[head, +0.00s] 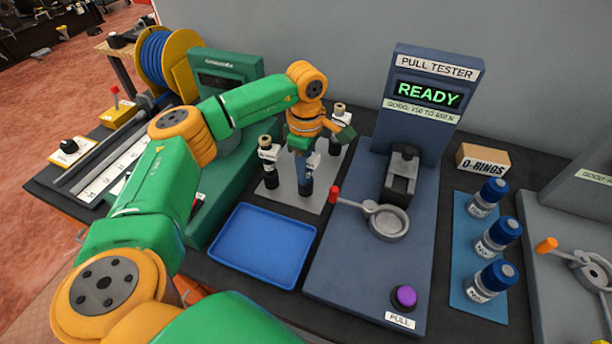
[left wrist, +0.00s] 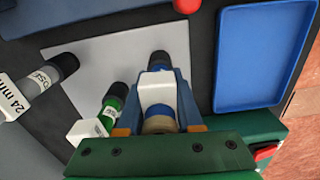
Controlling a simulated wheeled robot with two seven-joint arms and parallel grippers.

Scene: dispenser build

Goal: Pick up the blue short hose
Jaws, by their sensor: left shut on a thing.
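The blue short hose (left wrist: 160,85) stands on a pale plate between the two fingers of my left gripper (left wrist: 157,128) in the left wrist view. Its black end points away from the camera, and a white band or label shows on it. The gripper is shut on it. In the head view, my left gripper (head: 306,148) is above the hose (head: 307,172), which looks upright over the plate (head: 290,196). The gripper's body hides the hose's upper part. I cannot tell whether its lower end touches the plate. My right gripper is not in view.
A green-marked hose (left wrist: 111,108) and a grey hose (left wrist: 52,78) stand close by on the plate. An empty blue tray (head: 262,247) lies in front. The pull tester (head: 425,95) stands to the right, with blue-capped bottles (head: 498,234) beyond it.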

